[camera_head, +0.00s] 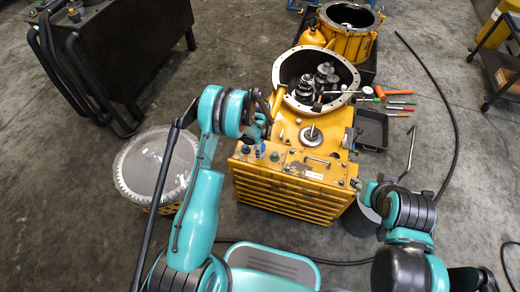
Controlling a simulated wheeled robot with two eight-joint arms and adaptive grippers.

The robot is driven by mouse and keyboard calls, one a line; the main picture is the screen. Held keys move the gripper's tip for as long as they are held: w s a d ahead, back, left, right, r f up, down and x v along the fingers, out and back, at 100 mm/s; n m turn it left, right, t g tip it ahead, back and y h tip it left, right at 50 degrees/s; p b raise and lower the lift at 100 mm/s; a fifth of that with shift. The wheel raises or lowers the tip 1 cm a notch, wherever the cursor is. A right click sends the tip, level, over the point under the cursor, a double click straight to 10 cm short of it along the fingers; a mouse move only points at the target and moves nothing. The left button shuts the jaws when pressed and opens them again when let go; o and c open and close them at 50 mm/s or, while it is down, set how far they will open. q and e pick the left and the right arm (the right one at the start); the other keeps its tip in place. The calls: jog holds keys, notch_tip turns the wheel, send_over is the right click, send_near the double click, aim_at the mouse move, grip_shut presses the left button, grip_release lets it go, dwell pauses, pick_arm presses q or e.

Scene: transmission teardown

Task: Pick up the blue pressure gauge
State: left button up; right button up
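A small blue item (259,151), which looks like the blue pressure gauge, is on the front left of the yellow cabinet's top (290,160). It is too small to show a dial clearly. My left gripper (261,124) is just above and behind it in the picture, by the cabinet's left edge. Its fingers are dark and small, so I cannot tell whether they are open or touch anything. My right gripper (366,188) is low beside the cabinet's right front corner, over a dark bucket (358,222). Its fingers are too unclear to read.
A round yellow housing (276,82) with gears (324,76) stands behind the cabinet top. A black tray (372,130) and several screwdrivers (400,103) lie to the right. A mesh-topped bin (135,165) stands left. A black cable (455,140) crosses the floor at right.

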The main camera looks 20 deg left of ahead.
pick_arm(q)
jog(key=c, duration=1.3)
jog(key=shift+r+p, duration=0.3)
jog(key=shift+r, duration=0.2)
jog(key=r, duration=0.1)
jog(key=r+p, duration=0.2)
jog(key=r, duration=0.1)
jog(key=shift+s+d, duration=0.1)
jog(key=shift+d, duration=0.25)
jog(key=s+d+r+p, duration=0.3)
jog(key=d+r+p, duration=0.3)
jog(key=d+r, duration=0.4)
jog(key=shift+d+r, duration=0.2)
jog(key=shift+r, duration=0.35)
